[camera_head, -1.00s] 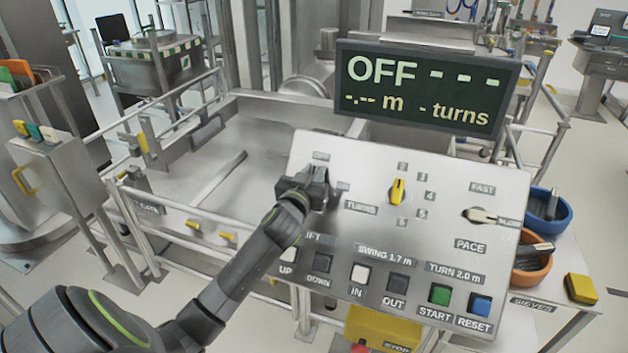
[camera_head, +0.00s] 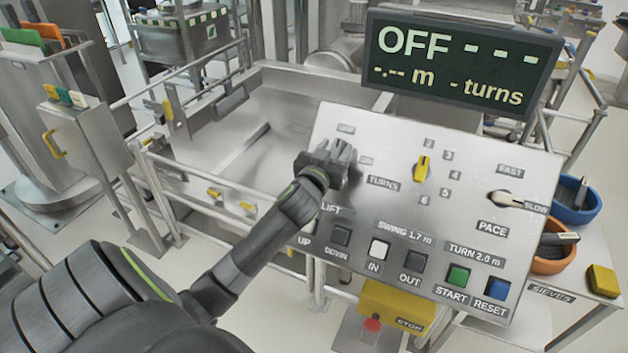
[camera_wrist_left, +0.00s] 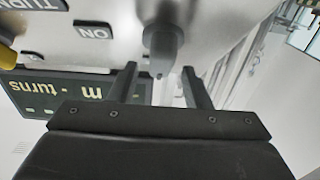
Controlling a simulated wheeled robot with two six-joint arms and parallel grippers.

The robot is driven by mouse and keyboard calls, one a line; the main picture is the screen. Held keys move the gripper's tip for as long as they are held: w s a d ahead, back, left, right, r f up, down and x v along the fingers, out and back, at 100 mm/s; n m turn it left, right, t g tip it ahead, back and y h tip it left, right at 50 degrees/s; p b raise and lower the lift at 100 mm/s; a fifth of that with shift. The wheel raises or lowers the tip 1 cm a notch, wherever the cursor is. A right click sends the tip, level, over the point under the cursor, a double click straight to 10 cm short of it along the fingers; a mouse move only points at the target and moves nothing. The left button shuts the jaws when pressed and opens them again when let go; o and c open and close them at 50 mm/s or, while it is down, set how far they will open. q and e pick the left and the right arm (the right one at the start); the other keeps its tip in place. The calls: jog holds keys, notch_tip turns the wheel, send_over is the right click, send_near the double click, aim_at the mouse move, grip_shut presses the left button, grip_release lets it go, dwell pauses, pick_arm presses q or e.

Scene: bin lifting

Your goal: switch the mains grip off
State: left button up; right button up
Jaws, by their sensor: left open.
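The mains grip (camera_wrist_left: 162,40) is a grey knob on the sloping metal control panel (camera_head: 455,200), seen in the left wrist view. Its narrow end points toward the display, and an ON label (camera_wrist_left: 92,32) sits to one side of it. My left gripper (camera_head: 338,158) is over the panel's upper left and hides the grip in the head view. In the left wrist view its two fingers (camera_wrist_left: 160,85) are open, with the grip's end between or just beyond their tips; contact cannot be told. The display (camera_head: 460,62) reads OFF with dashes. My right gripper is out of view.
A yellow turns selector (camera_head: 422,168) and a pale pace lever (camera_head: 508,199) are to the right on the panel. Several push buttons line its lower edge, including green START (camera_head: 457,277). A yellow stop box (camera_head: 395,304) hangs below.

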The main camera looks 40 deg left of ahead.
pick_arm(q)
jog(key=b+v, duration=0.3)
jog(key=v, duration=1.2)
jog(key=shift+s, duration=0.15)
jog(key=shift+d, duration=0.1)
